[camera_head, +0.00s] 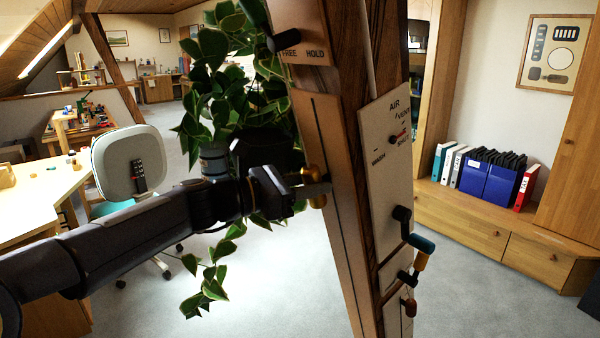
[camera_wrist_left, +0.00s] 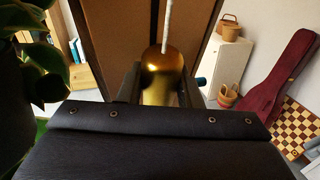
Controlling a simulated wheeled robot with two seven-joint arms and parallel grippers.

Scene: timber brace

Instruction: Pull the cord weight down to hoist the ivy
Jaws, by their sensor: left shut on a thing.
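The ivy (camera_head: 215,80) hangs in green leafy strands beside the timber brace (camera_head: 345,60), behind my left arm. The brass cord weight (camera_head: 314,174) is at the brace's left face. It also shows in the left wrist view as a gold, round-topped body (camera_wrist_left: 162,75) with a pale cord (camera_wrist_left: 167,25) running up from it. My left gripper (camera_head: 312,188) is shut on the cord weight, close to the slotted panel (camera_head: 322,130). Part of the weight is hidden by the gripper. My right gripper is not in view.
A lever marked FREE and HOLD (camera_head: 283,38) sits above the gripper. An AIR panel (camera_head: 385,150) and a crank (camera_head: 415,232) are on the brace's right face. A chair (camera_head: 128,160) and desk (camera_head: 40,200) stand left. Open carpet lies below.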

